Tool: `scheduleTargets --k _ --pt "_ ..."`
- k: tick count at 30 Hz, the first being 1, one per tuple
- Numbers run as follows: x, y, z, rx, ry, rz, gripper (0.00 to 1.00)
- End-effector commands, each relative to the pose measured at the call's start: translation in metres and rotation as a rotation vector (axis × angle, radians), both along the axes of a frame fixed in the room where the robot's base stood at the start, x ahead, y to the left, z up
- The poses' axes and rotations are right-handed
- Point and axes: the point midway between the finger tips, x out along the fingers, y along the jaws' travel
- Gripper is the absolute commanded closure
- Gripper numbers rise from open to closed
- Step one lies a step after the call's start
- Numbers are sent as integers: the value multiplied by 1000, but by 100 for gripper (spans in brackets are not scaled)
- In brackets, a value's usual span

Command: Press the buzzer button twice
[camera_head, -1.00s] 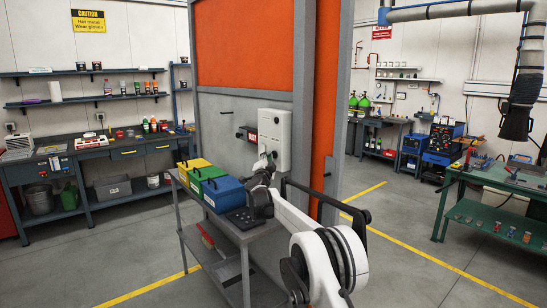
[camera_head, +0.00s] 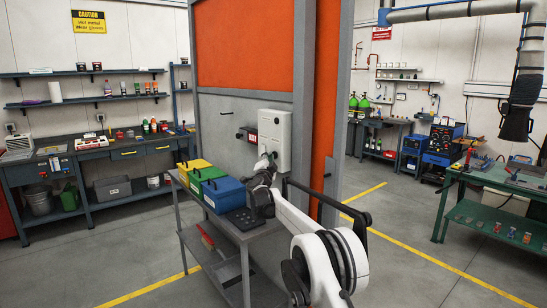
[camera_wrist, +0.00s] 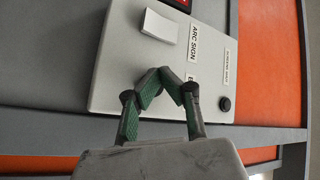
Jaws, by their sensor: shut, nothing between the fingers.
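A light control box (camera_head: 275,138) is mounted on the grey frame of the orange-panelled booth. It also fills the middle of the wrist view (camera_wrist: 112,85). On it I see a white rocker or plate (camera_wrist: 160,26), an "ARC SIGN" label (camera_wrist: 194,43), another small label, and a round black button (camera_wrist: 224,103) near one edge. A label starting with "B" is mostly covered by my fingers. No buzzer button is clearly visible; the area behind my fingertips is hidden. My gripper (camera_wrist: 160,76) is shut and empty, its tips in front of the box; contact cannot be told.
Below the box, a grey cart (camera_head: 243,236) carries yellow (camera_head: 194,167), green (camera_head: 208,178) and blue (camera_head: 224,192) cases. A dark box with a red label (camera_head: 247,134) sits left of the control box.

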Motion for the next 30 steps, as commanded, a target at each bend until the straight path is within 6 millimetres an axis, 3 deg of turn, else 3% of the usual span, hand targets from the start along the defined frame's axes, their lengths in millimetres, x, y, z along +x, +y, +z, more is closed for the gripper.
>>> scheduleTargets --k 19,30 --pt "2 -4 0 0 -1 -1 100" --pt "-7 7 0 2 0 -1 100"
